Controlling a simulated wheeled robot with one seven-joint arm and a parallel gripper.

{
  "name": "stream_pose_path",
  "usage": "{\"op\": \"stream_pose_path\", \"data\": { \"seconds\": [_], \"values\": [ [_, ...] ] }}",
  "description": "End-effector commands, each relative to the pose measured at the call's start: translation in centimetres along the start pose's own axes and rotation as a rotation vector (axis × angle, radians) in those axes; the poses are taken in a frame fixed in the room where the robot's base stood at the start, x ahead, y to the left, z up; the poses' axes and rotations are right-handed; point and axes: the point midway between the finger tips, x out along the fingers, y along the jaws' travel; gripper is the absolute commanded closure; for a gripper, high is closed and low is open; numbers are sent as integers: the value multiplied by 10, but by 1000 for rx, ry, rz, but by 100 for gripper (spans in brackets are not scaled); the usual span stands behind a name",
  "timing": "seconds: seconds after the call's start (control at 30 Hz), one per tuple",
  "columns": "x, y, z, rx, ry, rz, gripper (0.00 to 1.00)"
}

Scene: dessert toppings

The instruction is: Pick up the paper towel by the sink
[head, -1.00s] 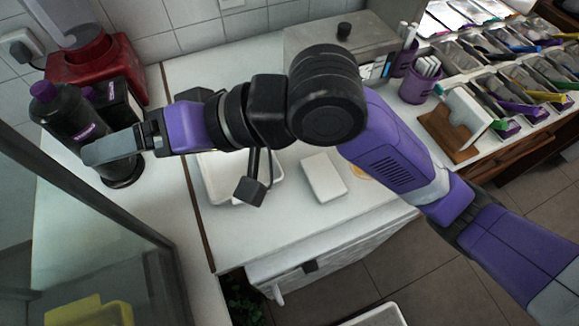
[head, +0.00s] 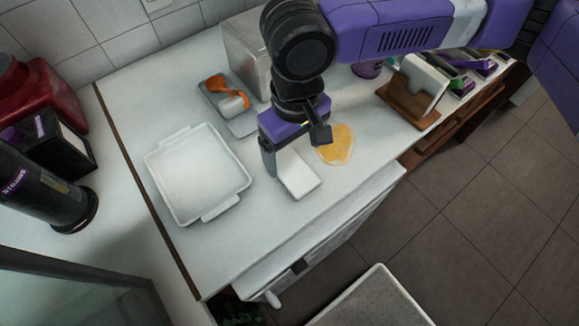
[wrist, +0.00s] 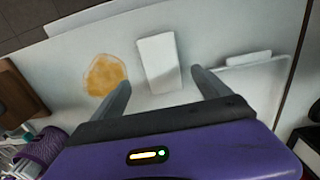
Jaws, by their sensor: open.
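A white, flat rectangular piece that looks like the folded paper towel (head: 300,174) lies on the white counter (head: 225,250). It also shows in the wrist view (wrist: 158,62), just ahead of and between the fingertips. My gripper (head: 284,158) points down above it, its fingers open and empty; in the head view one finger and the wrist cover part of its upper end. In the wrist view my gripper (wrist: 160,80) has its two fingers spread wider than the towel. I cannot make out a sink basin in these frames.
A white tray with handles (head: 180,216) lies left of the towel. An orange-yellow flat patch (head: 336,146) lies right of it. A grey tray with an orange item (head: 213,94), a metal box (head: 240,50) and a wooden holder (head: 407,103) stand behind. The counter's front is clear.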

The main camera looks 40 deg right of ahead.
Motion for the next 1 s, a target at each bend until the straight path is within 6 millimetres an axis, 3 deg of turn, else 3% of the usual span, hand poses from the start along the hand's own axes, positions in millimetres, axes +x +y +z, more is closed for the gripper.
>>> {"op": "stream_pose_path", "data": {
  "seconds": [0.5, 0.77, 0.87, 1.0],
  "values": [
    [61, -4, -5, -2, 1, -2, 13],
    [64, -4, -5, -3, 3, -3, 13],
    [64, -4, -5, -3, 2, -3, 26],
    [64, -4, -5, -3, 3, -3, 54]
  ]
}}
